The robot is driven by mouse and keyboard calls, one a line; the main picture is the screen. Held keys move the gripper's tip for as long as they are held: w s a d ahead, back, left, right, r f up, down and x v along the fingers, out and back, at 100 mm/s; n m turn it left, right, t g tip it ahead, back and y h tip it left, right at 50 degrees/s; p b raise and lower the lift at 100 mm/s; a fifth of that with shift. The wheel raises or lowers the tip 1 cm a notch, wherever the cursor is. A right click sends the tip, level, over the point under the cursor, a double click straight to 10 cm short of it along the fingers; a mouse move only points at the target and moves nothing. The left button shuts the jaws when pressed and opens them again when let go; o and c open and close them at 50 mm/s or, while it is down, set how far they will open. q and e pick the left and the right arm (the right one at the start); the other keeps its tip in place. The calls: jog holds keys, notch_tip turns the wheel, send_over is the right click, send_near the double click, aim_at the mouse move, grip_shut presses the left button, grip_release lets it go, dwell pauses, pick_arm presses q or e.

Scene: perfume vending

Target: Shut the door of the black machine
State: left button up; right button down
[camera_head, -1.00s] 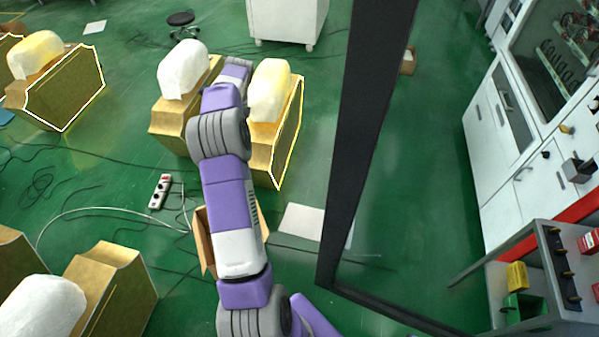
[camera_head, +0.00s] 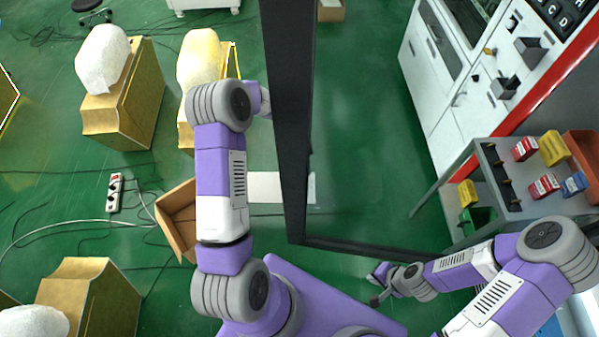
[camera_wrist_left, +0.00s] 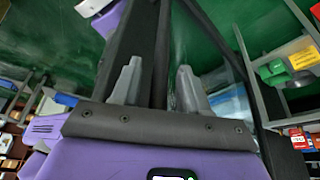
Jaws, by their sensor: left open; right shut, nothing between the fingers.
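The door of the black machine shows in the head view as a black frame (camera_head: 290,120) around a clear pane, with a tall post and a bottom bar (camera_head: 365,248). Its post stands close to my left forearm. My left arm reaches up the left side, and its gripper is mostly hidden behind the post in the head view. In the left wrist view the left gripper (camera_wrist_left: 157,88) is open, with a dark bar seen between its fingers; contact cannot be told. My right gripper (camera_head: 378,285) is shut and empty, low by the bottom bar. The machine's body is not clearly seen.
A grey rack (camera_head: 490,205) with coloured boxes stands at the right, beside white cabinets (camera_head: 435,85). An open cardboard box (camera_head: 178,220), a power strip (camera_head: 114,192) and cables lie on the left floor. Green floor beyond the pane is clear.

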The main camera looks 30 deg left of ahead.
pick_arm(q)
jog(key=shift+s+d+f, duration=0.15)
jog(key=shift+d+f, duration=0.05)
jog(key=shift+f, duration=0.4)
grip_shut()
